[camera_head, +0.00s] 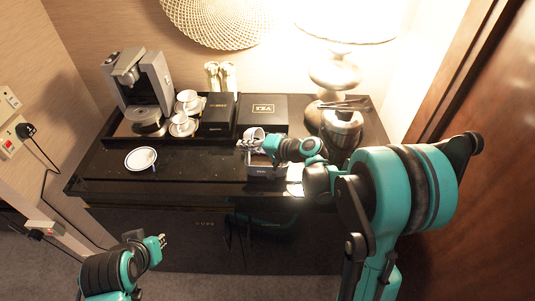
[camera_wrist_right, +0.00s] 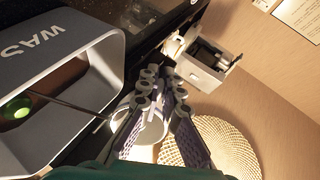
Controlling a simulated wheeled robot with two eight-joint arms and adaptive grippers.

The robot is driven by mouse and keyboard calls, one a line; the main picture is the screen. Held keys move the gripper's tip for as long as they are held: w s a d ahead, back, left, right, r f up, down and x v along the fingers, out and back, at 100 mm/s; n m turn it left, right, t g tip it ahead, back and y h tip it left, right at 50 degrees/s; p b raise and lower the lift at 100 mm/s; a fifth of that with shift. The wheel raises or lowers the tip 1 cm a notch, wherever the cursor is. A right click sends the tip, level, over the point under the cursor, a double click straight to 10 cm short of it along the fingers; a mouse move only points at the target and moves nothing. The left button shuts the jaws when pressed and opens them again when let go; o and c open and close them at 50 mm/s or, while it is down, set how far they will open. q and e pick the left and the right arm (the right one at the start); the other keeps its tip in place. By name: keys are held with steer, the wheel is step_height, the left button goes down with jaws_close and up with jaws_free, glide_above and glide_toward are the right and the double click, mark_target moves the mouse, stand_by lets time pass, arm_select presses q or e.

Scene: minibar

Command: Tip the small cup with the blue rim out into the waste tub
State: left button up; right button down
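The small white cup (camera_head: 256,133) is at my right gripper (camera_head: 247,143), above the back of the waste tub. In the right wrist view the cup (camera_wrist_right: 153,130) lies between the purple-padded fingers of my right gripper (camera_wrist_right: 160,75), which close in on its wall. Its blue rim and contents are not clear. The waste tub (camera_head: 262,172) stands at the counter's front edge, partly behind my right arm. In the right wrist view the grey tub (camera_wrist_right: 85,40) shows "WAS" and a green round thing inside. My left gripper (camera_head: 158,241) is low, away from the counter; its fingers are too small to judge.
A blue-rimmed saucer (camera_head: 141,158) lies on the dark counter at left. A coffee machine (camera_head: 146,85), white cups on saucers (camera_head: 188,101), a black TEA box (camera_head: 264,109), a lamp (camera_head: 334,73) and a metal bucket (camera_head: 342,128) stand behind.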

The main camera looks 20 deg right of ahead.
steer(key=shift+b, duration=0.3)
steer(key=shift+s+d+r+t+y+b, duration=0.2)
steer(key=shift+s+d+t+y+b, duration=0.35)
steer(key=shift+b, duration=0.5)
steer(key=g+h+p, duration=0.1)
steer(key=p, duration=0.2)
steer(key=w+a+g+h+p, duration=0.1)
steer(key=p, duration=0.2)
steer(key=shift+w+a+r+g+h, duration=0.2)
steer(key=shift+r+g+h, duration=0.05)
steer(key=shift+r, duration=0.1)
steer(key=shift+f, duration=0.3)
steer(key=shift+r+g+h+p, duration=0.3)
steer(key=shift+p, duration=0.25)
steer(key=shift+a+f+g+h+p, duration=0.1)
steer(key=shift+g+h+p, duration=0.4)
steer(key=shift+p, duration=0.2)
steer(key=w+a+f+g+h+p, duration=0.2)
steer(key=w+a+g+h+p, duration=0.1)
steer(key=g+h, duration=0.3)
steer(key=shift+w+a+m+g+h, duration=0.3)
steer(key=shift+w+a+m+g, duration=0.15)
steer(key=shift+w+a, duration=0.35)
